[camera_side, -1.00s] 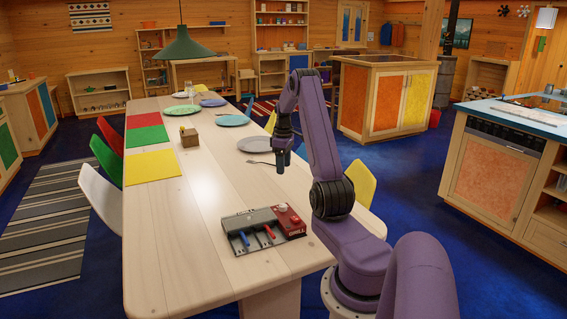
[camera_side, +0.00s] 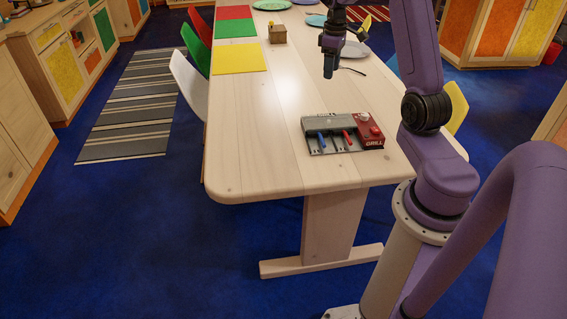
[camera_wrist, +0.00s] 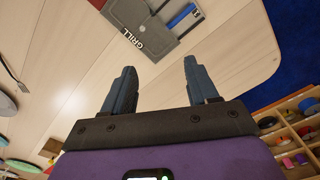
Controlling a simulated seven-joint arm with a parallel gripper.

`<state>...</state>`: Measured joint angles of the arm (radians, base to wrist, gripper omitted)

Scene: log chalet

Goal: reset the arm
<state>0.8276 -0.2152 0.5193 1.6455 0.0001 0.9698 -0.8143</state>
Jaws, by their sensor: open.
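My gripper (camera_side: 329,68) hangs above the table (camera_side: 260,150), pointing down, behind the grill toy in the side view. In the wrist view its two dark fingers (camera_wrist: 157,82) stand apart with nothing between them. The grill toy (camera_side: 318,123) is a grey tray with a red block (camera_side: 369,134) at its right end. A blue lever (camera_side: 321,141) and a red lever (camera_side: 347,136) show on its front. The toy also shows at the top of the wrist view (camera_wrist: 165,47), apart from the fingers.
Yellow (camera_side: 239,59), green (camera_side: 236,27) and red mats lie along the table's left side. A small wooden box (camera_side: 277,34), a grey plate (camera_side: 356,49) and a fork (camera_side: 352,70) are farther back. Chairs stand on both sides. The table's near left is clear.

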